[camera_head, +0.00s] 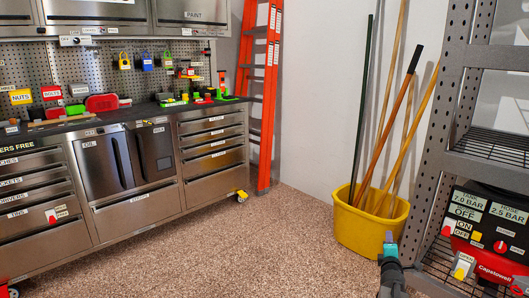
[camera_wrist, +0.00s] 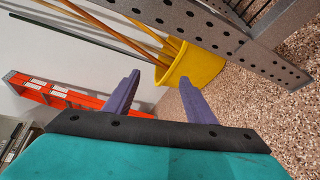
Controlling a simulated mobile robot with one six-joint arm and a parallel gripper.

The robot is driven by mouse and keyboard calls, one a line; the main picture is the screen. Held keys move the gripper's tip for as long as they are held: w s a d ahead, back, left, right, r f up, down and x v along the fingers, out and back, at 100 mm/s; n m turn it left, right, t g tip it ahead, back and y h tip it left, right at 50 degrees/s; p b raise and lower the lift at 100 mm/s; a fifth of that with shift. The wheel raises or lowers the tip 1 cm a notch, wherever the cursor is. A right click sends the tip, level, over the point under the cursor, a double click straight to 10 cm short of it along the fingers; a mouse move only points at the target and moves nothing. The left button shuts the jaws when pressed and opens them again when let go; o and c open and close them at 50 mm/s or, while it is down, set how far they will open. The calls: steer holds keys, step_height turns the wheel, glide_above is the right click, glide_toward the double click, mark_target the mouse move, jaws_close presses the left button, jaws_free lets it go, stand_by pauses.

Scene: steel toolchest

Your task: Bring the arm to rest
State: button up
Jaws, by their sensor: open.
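In the wrist view, the two purple fingers of my gripper (camera_wrist: 160,95) stand wide apart with nothing between them. The yellow bucket (camera_wrist: 190,66) shows beyond the fingertips. In the head view, the end of my arm shows at the bottom edge, in front of the yellow bucket (camera_head: 372,226) and left of the metal rack. The fingers are hard to make out there.
A steel toolchest (camera_head: 120,187) with drawers stands at the left. An orange ladder (camera_head: 270,95) leans by the wall. Long handles stand in the bucket. A perforated metal rack (camera_head: 437,150) holds a red compressor (camera_head: 490,245) at the right. The middle floor (camera_head: 240,250) is clear.

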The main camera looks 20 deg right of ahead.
steer(key=w+a+f+y+p, duration=0.1)
steer(key=w+a+f+p, duration=0.15)
steer(key=a, duration=0.45)
steer(key=w+a+f+y+p, duration=0.2)
steer(key=w+a+p, duration=0.1)
steer(key=a, duration=0.4)
steer(key=w+a+f+y+p, duration=0.1)
steer(key=w+a+f+p, duration=0.15)
steer(key=a, duration=0.45)
steer(key=s+a+f+g+y+p, duration=0.2)
steer(key=a+f+p, duration=0.2)
steer(key=a, duration=0.6)
steer(key=s+a+f+g+y+p, duration=0.2)
steer(key=a+f+p, duration=0.15)
steer(key=a, duration=0.75)
steer(key=s+a+f+m+g+y+p, duration=0.1)
steer(key=s+a+f+m+g+p, duration=0.35)
steer(key=s+a, duration=0.9)
steer(key=s+a+m+g+y, duration=0.1)
steer(key=s+a+m+g, duration=0.1)
steer(key=s, duration=0.8)
steer(key=s+a+r+m+g+y+p, duration=0.1)
steer(key=s+a+m+g, duration=0.2)
steer(key=s, duration=0.7)
steer(key=m+g, duration=0.2)
steer(key=g, duration=0.1)
steer(key=shift+a, duration=0.35)
